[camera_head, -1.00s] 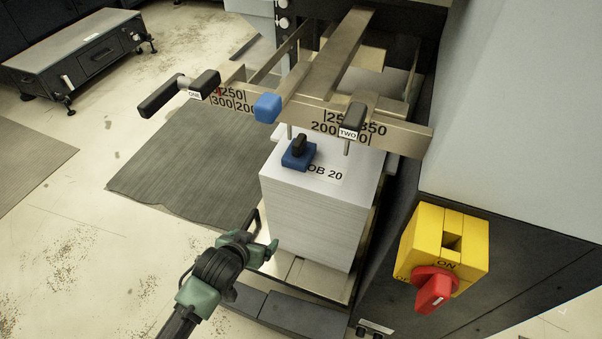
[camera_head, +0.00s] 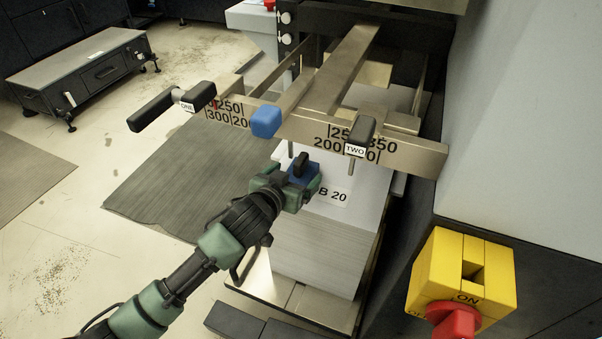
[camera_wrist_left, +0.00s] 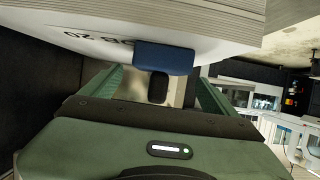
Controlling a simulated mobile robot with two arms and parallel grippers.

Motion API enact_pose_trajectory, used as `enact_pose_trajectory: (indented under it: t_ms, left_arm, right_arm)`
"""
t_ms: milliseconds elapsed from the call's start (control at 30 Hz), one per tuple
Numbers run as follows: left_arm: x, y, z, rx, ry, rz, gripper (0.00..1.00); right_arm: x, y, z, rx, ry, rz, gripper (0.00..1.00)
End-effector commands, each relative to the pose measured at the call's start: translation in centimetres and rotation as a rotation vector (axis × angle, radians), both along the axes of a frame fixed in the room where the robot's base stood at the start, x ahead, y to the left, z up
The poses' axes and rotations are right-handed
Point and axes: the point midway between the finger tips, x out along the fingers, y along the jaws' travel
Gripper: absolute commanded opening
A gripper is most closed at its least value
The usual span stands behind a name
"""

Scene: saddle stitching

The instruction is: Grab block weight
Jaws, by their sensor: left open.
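The block weight is a small blue block (camera_head: 302,173) with a black knob on top. It rests on the white paper stack marked with a job label ending in 20. My left gripper (camera_head: 288,186) is at the block's near left side in the head view and hides part of it. In the left wrist view the blue block (camera_wrist_left: 165,58) and its black knob (camera_wrist_left: 158,87) lie ahead, with the knob between the two green fingers (camera_wrist_left: 160,92). The fingers are apart. I cannot tell whether they touch the knob. My right gripper is not in view.
The paper stack (camera_head: 318,250) stands under a metal scale bar (camera_head: 400,151) with handles labelled ONE (camera_head: 190,100) and TWO (camera_head: 361,135) and a blue knob (camera_head: 266,121). A yellow switch box (camera_head: 448,272) is at right. A dark mat (camera_head: 170,185) lies left.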

Motion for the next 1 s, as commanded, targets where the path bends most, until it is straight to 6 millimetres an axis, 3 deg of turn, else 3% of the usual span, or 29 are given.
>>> enact_pose_trajectory:
  t_ms: [167, 433, 700, 767, 1000]
  left_arm:
    - [1.8, -0.9, -0.9, 0.000, 0.000, -0.001, 0.89]
    - [2.1, -1.0, -0.9, 0.000, 0.001, -0.001, 0.89]
    - [2.1, -1.0, -0.9, 0.000, 0.001, -0.001, 0.14]
    - [2.1, -1.0, -0.9, 0.000, 0.001, -0.001, 0.00]
    - [2.2, -1.1, -0.3, -0.006, -0.011, -0.003, 0.00]
  right_arm:
    - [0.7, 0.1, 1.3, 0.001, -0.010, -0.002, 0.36]
    - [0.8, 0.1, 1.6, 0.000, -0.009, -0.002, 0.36]
    - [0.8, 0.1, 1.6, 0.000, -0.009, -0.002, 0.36]
    - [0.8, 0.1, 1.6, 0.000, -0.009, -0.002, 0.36]
    - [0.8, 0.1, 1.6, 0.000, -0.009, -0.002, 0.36]
